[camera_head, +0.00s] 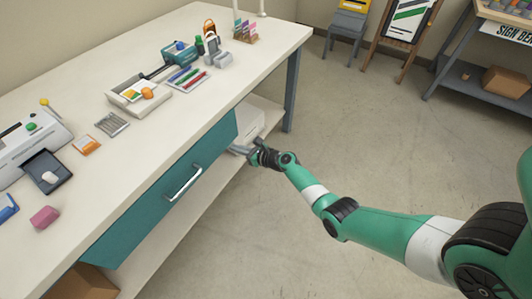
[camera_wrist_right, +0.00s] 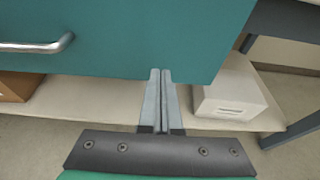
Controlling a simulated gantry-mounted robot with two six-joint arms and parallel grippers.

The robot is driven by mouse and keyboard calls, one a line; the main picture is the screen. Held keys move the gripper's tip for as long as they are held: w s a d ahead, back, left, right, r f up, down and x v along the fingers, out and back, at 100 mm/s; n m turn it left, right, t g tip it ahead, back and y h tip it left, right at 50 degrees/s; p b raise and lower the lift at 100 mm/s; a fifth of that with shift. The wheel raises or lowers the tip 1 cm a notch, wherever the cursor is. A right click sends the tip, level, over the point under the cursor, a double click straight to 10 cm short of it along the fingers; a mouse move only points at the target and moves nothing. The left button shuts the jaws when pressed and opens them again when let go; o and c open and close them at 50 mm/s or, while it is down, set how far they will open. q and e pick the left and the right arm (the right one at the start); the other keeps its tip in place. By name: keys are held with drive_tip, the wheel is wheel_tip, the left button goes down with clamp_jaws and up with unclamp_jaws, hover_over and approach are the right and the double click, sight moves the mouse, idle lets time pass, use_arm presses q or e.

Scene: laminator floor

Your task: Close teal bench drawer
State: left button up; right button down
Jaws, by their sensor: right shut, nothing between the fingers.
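The teal drawer front (camera_head: 150,212) sits under the near edge of the white bench top, with a silver bar handle (camera_head: 184,182). I see no clear gap between the drawer front and the bench edge. In the right wrist view the teal front (camera_wrist_right: 130,50) fills the upper part, with the handle (camera_wrist_right: 40,46) at the left. My right gripper (camera_head: 236,149) is near the drawer's right end, shut and empty. Its fingertips (camera_wrist_right: 160,72) overlap the front's lower edge; I cannot tell whether they touch it. My left gripper is not in view.
A lower shelf (camera_head: 190,215) under the drawer holds a white box (camera_wrist_right: 228,95) at the right and a cardboard box (camera_head: 82,284) at the left. The bench top (camera_head: 150,130) carries a laminator (camera_head: 30,138) and craft supplies. The floor right of the bench is open.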

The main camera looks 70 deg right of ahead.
use_arm(q)
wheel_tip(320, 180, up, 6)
drive_tip(key=p, duration=0.4)
use_arm(e)
drive_tip(key=v, duration=0.8)
drive_tip(key=shift+s+r, duration=0.2)
drive_tip(key=shift+s, duration=0.05)
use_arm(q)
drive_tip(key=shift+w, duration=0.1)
